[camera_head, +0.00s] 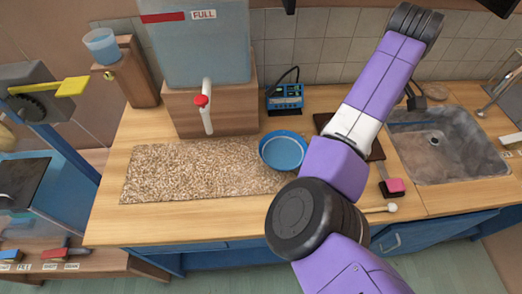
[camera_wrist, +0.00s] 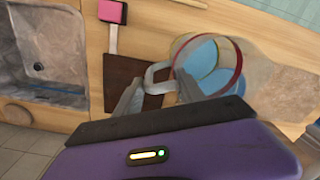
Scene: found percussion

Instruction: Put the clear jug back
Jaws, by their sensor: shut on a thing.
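The clear jug (camera_wrist: 212,62), see-through with a red ring, is in the wrist view. Its pale handle stands toward the left, between my fingers. My gripper (camera_wrist: 160,82) is shut on the handle. Blue shows through the jug wall; I cannot tell how much of it is the bowl behind. In the head view my arm hides the jug and my gripper. A dark brown board (camera_wrist: 122,72) lies below and left of the jug; part of it shows beside my arm in the head view (camera_head: 377,150).
A blue bowl (camera_head: 283,150) sits at the right end of a speckled beige mat (camera_head: 190,168). A tank (camera_head: 200,50) marked FULL, with a red-handled tap (camera_head: 203,101), stands behind. A sink (camera_head: 436,145) and pink block (camera_head: 393,187) are at right.

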